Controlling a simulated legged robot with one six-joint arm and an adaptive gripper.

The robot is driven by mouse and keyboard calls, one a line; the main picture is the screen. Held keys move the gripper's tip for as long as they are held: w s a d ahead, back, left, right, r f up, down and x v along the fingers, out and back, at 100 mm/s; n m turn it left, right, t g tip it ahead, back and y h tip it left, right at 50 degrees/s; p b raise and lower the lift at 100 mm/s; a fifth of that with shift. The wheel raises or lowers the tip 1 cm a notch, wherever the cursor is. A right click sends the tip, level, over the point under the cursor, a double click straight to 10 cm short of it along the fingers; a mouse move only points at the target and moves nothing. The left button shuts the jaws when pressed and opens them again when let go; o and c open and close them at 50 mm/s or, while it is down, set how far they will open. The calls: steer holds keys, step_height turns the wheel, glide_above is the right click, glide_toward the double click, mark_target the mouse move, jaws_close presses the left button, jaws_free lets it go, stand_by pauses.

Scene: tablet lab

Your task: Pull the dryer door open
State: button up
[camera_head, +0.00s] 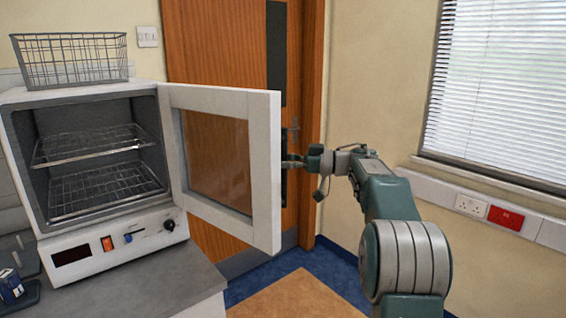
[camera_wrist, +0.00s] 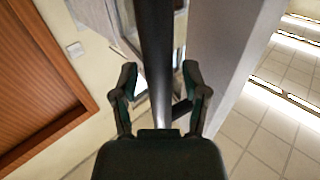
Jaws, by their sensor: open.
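The dryer (camera_head: 95,240) stands on the counter at left with its white-framed, glass-paned door (camera_head: 262,170) swung wide open. My gripper (camera_head: 290,161) is at the outer face of the door, near its free edge, in the head view. In the wrist view my gripper (camera_wrist: 160,75) has its two fingers spread, with a dark bar (camera_wrist: 158,45) running between them, probably the door handle. The fingers appear apart from the bar. The door edge hides part of the handle in the head view.
Two wire shelves (camera_head: 100,187) are inside the dryer, and a wire basket (camera_head: 70,60) sits on top. A wooden room door (camera_head: 215,45) stands behind the dryer door. The floor (camera_head: 300,295) below is clear. A window (camera_head: 500,90) is at right.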

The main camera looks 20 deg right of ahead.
stand_by(0.3)
steer(key=v, duration=1.2)
steer(key=shift+f, duration=0.15)
